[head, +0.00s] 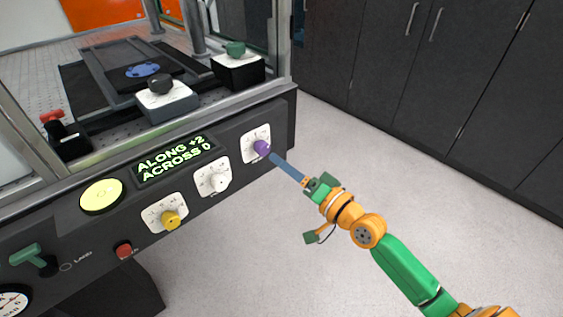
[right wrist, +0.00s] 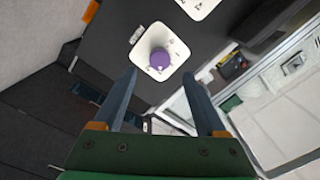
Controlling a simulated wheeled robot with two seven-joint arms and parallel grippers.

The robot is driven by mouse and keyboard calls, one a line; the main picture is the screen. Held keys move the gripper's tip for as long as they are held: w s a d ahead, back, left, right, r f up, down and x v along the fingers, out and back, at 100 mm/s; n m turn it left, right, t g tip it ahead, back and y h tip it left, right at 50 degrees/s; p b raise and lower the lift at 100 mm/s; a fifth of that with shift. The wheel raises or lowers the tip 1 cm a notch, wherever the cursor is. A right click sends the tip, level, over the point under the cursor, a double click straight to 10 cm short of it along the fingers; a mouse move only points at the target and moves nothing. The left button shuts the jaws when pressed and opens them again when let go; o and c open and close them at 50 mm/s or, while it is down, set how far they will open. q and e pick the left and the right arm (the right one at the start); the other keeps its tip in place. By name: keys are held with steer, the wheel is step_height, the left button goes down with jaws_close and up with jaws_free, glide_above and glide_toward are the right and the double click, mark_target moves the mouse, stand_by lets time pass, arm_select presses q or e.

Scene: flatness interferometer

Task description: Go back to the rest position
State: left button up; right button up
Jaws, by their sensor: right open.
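My right gripper (head: 273,157) is in front of the machine's panel, close to the purple knob (head: 262,147). In the right wrist view, the purple knob (right wrist: 160,58) on its white plate (right wrist: 174,41) lies ahead of the right gripper (right wrist: 164,85), between the lines of its two fingers. The fingers are spread wide and hold nothing. A small gap seems to lie between the fingertips and the knob. My left gripper is not in either view.
The panel has a white knob (head: 215,180), a yellow knob (head: 170,220), a red button (head: 123,250), a green lever (head: 27,254) and a display (head: 174,160) reading "ALONG +2 ACROSS 0". Dark cabinets (head: 420,70) stand at the right. Open floor (head: 480,220) lies between.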

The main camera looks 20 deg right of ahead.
steer(key=s+d+f+g+h+p, duration=0.1)
steer(key=d+f+g+h+p, duration=0.1)
steer(key=f, duration=0.5)
steer(key=s+d+f+g+h+p, duration=0.1)
steer(key=d+f+g+h+p, duration=0.15)
steer(key=f, duration=0.35)
steer(key=s+f+n+g+h+p, duration=0.2)
steer(key=s+f+n+g+p, duration=0.15)
steer(key=s+f, duration=0.9)
steer(key=s+a+f+n+g+p, duration=0.1)
steer(key=s+f+g, duration=0.3)
steer(key=s, duration=0.8)
steer(key=s+a+f+n+g+p, duration=0.2)
steer(key=s+a+f+n+g, duration=0.1)
steer(key=s, duration=0.9)
step_height(320, 180, down, 2)
steer(key=shift+f+n+g+p, duration=0.25)
steer(key=shift+n+g, duration=0.25)
steer(key=shift+n, duration=0.35)
